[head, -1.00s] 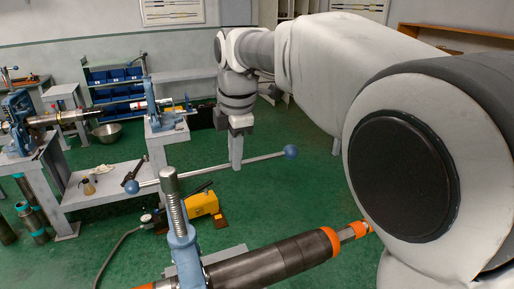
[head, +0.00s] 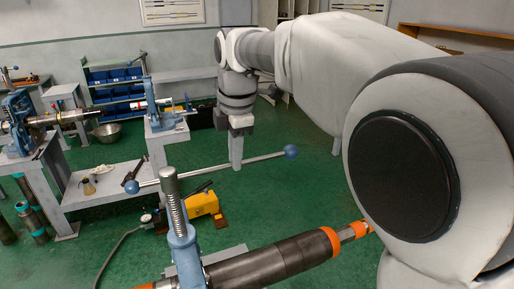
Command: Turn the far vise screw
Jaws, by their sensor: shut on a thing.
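A blue pipe vise (head: 184,252) stands in the foreground, with an upright threaded steel screw (head: 175,203). A long steel handle bar (head: 203,171) crosses the screw's top and has blue balls at both ends. The left ball (head: 132,187) is nearer the screw, and the right ball (head: 291,151) is at the far right end. My gripper (head: 236,162) points down and is shut on the bar, right of the screw and left of the right ball. The fingers hide a short stretch of bar.
A dark pipe (head: 268,260) with orange bands runs through the foreground vise. A yellow pump (head: 203,204) sits on the green floor behind. Grey benches with other blue vises (head: 160,122) stand at back left, by a shelf of blue bins (head: 115,75). My arm covers the right side.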

